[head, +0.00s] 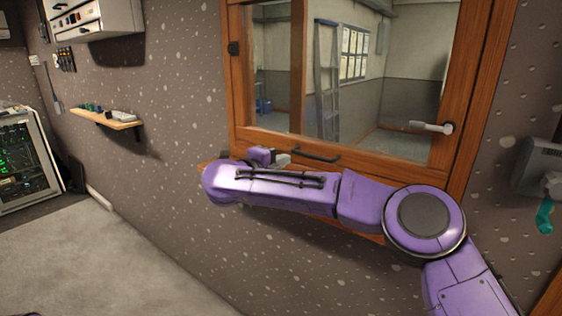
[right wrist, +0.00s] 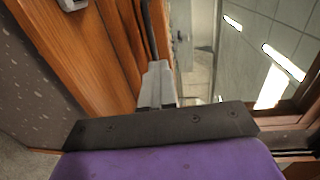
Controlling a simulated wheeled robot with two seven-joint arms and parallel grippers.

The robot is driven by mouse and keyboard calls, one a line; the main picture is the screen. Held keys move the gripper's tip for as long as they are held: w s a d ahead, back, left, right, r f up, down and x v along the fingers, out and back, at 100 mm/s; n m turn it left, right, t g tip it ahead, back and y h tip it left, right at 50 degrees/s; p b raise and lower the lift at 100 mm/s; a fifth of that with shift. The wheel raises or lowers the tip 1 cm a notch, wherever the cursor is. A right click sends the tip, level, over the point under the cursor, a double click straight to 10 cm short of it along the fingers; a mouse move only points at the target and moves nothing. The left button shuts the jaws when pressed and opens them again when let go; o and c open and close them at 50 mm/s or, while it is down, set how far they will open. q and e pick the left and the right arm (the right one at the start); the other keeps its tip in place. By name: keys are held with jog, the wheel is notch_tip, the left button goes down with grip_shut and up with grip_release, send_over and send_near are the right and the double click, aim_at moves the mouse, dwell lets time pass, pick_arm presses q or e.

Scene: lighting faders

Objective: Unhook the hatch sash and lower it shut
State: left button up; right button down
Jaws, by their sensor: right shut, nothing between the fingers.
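The hatch sash (head: 365,160) is a glazed panel in an orange-brown wooden frame. A black bar handle (head: 315,155) sits on its bottom rail. A pale lever, perhaps the hook (head: 432,127), sticks out leftward from the right side of the frame. My right gripper (head: 280,160) is shut and empty beside the left end of the bar handle. In the right wrist view the closed fingers (right wrist: 160,85) are close to a dark bar (right wrist: 149,30), likely that handle; I cannot tell whether they touch. My right arm hides part of the sill. My left gripper is not in view.
A wooden shelf (head: 105,118) with small items hangs on the speckled wall further left. A grey box (head: 540,165) with a teal item is at the right. The floor at left is clear.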

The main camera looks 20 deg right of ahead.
dwell(0.7)
jog(key=c, duration=1.2)
grip_release()
jog(key=b+v, duration=0.3)
jog(key=v, duration=0.7)
jog(key=shift+s+a, duration=0.15)
jog(key=shift+a, duration=0.1)
